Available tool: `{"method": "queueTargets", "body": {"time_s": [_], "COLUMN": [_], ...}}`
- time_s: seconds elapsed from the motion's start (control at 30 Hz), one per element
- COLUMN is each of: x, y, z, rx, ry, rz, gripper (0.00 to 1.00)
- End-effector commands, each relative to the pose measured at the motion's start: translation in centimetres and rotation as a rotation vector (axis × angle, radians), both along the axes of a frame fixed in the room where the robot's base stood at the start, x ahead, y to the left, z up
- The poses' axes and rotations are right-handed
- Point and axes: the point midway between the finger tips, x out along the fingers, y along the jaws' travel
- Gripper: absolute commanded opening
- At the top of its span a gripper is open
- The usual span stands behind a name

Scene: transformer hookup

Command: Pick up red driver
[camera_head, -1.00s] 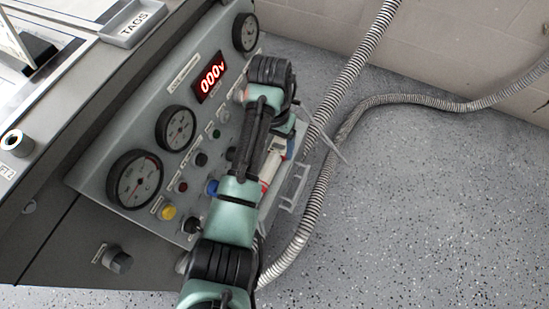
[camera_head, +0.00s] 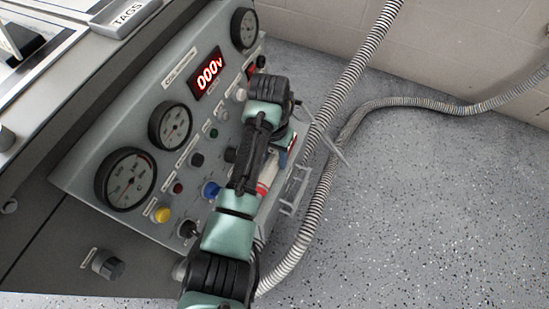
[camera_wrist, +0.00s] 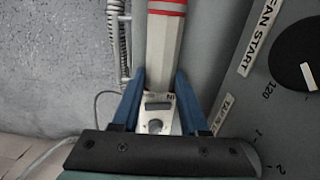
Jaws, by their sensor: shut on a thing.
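My gripper (camera_wrist: 159,88) shows blue fingers in the wrist view. They are shut on a pale, faceted tool with red bands (camera_wrist: 164,48). Its near end has a small dark window and a round grey knob between the fingers. In the head view the gripper (camera_head: 284,153) is partly hidden behind my arm, beside the sloped panel's right edge. The tool's red and white body (camera_head: 268,172) shows just below it. I see no plainly red driver. Whether the tool touches the rack beside it, I cannot tell.
The grey panel (camera_head: 85,178) with dials, knobs and a red 000V display (camera_head: 209,72) is close on the left. A clear rack (camera_head: 291,192) sticks out from its right edge. Ribbed conduits (camera_head: 318,203) run just right of it. Open speckled floor lies further right.

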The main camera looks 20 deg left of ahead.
Motion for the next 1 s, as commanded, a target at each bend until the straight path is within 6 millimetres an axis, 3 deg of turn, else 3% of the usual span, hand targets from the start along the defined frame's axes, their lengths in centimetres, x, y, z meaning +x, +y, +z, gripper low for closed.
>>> {"method": "queueTargets", "body": {"time_s": [0.43, 0.67, 1.0], "x": [0.1, 0.1, 0.2], "y": [0.0, -0.5, -0.4], "z": [0.3, 1.4, 6.8], "rx": [0.001, 0.0, 0.001], "ry": [-0.004, -0.004, -0.005], "rz": [0.0, -0.002, 0.0], "gripper": [0.0, 0.0, 0.0]}}
